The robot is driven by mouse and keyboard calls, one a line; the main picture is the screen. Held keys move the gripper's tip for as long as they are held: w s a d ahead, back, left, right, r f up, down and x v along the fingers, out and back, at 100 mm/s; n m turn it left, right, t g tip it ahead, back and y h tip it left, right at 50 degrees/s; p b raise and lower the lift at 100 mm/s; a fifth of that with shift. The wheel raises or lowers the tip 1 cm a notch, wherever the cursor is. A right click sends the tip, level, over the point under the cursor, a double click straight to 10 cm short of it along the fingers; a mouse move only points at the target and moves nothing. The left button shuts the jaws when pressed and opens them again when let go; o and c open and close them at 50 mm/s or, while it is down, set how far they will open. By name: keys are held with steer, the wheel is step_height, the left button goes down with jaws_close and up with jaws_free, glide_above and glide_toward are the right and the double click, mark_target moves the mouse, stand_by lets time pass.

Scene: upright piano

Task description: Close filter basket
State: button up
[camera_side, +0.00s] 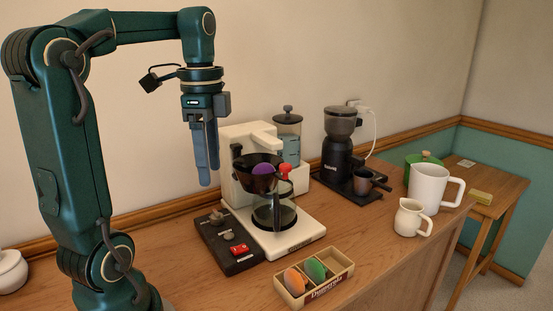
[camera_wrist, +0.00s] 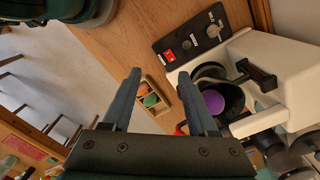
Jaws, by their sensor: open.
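The filter basket (camera_side: 256,186) is a dark cone on the white coffee maker (camera_side: 290,243), above the glass carafe (camera_side: 272,216). A purple pod (camera_side: 263,169) sits inside it. In the wrist view the basket (camera_wrist: 232,92) juts out from the white body (camera_wrist: 285,62), its top uncovered and the purple pod (camera_wrist: 213,102) showing. My gripper (camera_side: 205,180) is open and empty, pointing down to the left of the basket and apart from it. In the wrist view the fingers (camera_wrist: 159,74) are spread, with the basket to the right of them.
A dark switch panel (camera_side: 225,240) lies left of the coffee maker. A pod box (camera_side: 318,284) stands in front. A black grinder (camera_side: 338,152), white pitcher (camera_side: 430,188) and small jug (camera_side: 409,219) stand to the right. The table front left of the pod box is clear.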

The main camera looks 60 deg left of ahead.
steer(key=s+d+r+m, duration=0.1)
steer(key=d+r+m, duration=0.1)
steer(key=d+r, duration=0.25)
steer(key=s+d+f+n+t, duration=0.3)
steer(key=d+f+n+t, duration=0.2)
steer(key=d+f+n, duration=0.5)
steer(key=w+r+m+t+h, duration=0.1)
steer(key=w+r+t, duration=0.45)
steer(key=w, duration=0.25)
steer(key=w+a+r+n+t+y, duration=0.1)
steer(key=w+a+r+n+t, duration=0.2)
steer(key=r, duration=0.6)
steer(key=w+r+t+y, duration=0.1)
steer(key=w+r+t, duration=0.2)
steer(key=r+t, duration=0.35)
steer(key=a+r+n+g+y, duration=0.2)
steer(key=a+r+n+y, duration=0.4)
steer(key=a+n+y, duration=0.1)
steer(key=shift+s+a+r+y, duration=0.15)
steer(key=shift+a+y, duration=0.15)
steer(key=shift+a, duration=0.35)
